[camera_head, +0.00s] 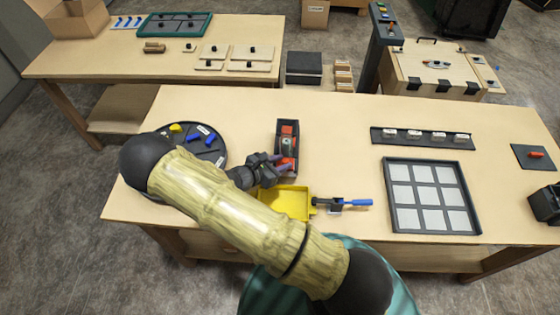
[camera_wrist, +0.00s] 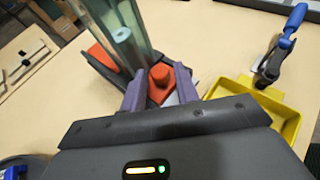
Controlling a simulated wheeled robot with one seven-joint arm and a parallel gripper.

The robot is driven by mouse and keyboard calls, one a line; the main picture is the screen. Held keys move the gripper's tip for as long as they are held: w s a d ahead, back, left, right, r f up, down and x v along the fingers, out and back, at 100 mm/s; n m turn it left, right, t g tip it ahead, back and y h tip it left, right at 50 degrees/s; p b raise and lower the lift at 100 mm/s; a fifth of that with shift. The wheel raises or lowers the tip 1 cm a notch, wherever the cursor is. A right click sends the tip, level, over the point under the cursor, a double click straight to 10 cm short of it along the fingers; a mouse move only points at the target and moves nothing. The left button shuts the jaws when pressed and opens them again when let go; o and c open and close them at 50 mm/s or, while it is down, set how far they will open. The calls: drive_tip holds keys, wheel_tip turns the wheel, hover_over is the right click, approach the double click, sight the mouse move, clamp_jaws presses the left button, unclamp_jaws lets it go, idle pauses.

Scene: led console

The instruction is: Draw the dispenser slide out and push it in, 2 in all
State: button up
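The dispenser (camera_head: 280,128) stands on the near table, a dark upright frame with orange parts. In the wrist view its clear tube (camera_wrist: 118,30) holds a pale round piece. The orange slide knob (camera_wrist: 160,76) sits at the foot of the dispenser, close to the tube. My gripper (camera_wrist: 160,82) has its two purple-grey fingers apart, one on each side of the knob, with no firm grip visible. In the head view my gripper (camera_head: 279,162) reaches the dispenser's near end from the left. How far the slide is drawn out cannot be told.
A yellow tray (camera_head: 290,204) lies just in front of the dispenser, with a blue-handled clamp (camera_head: 350,203) at its right. A round dark tray (camera_head: 208,158) is at the left. A grid tray (camera_head: 432,228) and a dark rack (camera_head: 422,145) stand at the right.

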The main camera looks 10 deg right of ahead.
clamp_jaws()
drive_tip(key=s+a, duration=0.3)
drive_tip(key=s, duration=0.7)
drive_tip(key=shift+s+a, duration=0.2)
drive_tip(key=shift+s, duration=0.1)
drive_tip(key=shift+f, duration=0.1)
unclamp_jaws()
